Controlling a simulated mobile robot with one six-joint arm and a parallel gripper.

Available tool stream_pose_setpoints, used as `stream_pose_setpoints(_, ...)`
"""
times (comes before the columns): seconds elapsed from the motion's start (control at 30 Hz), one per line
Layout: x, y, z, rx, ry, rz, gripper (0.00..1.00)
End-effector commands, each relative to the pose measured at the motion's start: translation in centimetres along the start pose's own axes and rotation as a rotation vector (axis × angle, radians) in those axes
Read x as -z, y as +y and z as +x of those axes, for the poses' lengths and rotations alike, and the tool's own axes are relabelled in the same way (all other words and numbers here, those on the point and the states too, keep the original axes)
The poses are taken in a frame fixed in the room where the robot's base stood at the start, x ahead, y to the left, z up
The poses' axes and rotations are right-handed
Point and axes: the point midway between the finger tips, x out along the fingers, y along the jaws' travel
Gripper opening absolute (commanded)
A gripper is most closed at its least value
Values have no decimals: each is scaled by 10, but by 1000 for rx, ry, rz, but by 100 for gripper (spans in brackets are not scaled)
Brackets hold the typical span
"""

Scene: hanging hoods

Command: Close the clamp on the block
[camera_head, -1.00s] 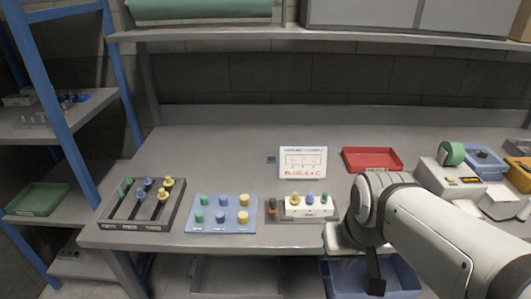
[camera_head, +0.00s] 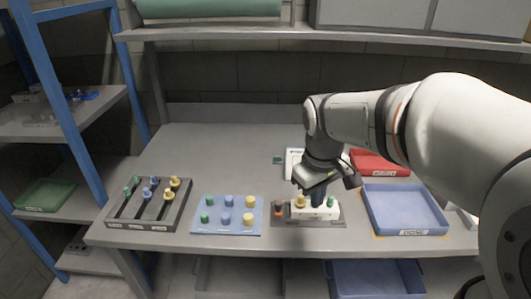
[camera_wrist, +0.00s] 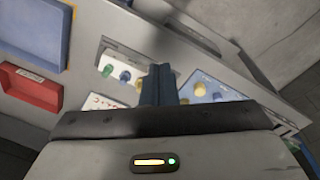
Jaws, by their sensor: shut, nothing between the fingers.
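The white block (camera_head: 323,214) sits in a dark grey fixture (camera_head: 339,222) at the bench's front edge. A yellow knob (camera_head: 300,201) and a green knob (camera_head: 330,201) stand on it.
A light blue board (camera_head: 227,229) with several knobs lies left of the fixture, and a dark slotted rack (camera_head: 130,218) farther left. A blue tray (camera_head: 410,232) and red tray (camera_head: 382,170) are at right. A sign (camera_head: 292,165) stands behind. The bench's back left is clear.

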Motion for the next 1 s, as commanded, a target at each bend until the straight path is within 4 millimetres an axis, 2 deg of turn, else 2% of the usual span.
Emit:
stream_pose_setpoints(0.03, 26, -2, -1, 2, -26, -87, 0)
stream_pose_setpoints(0.2, 104, -16, 6, 1, -106, -380, 0)
stream_pose_setpoints(0.3, 144, -31, 16, 2, -151, -538, 0)
stream_pose_setpoints(0.43, 183, -51, 30, 5, -197, -700, 0)
stream_pose_setpoints(0.5, 197, -59, 37, 6, -217, -764, 0)
stream_pose_setpoints(0.63, 211, -69, 45, 8, -238, -831, 0)
stream_pose_setpoints(1.0, 214, -71, 47, 8, -243, -850, 0)
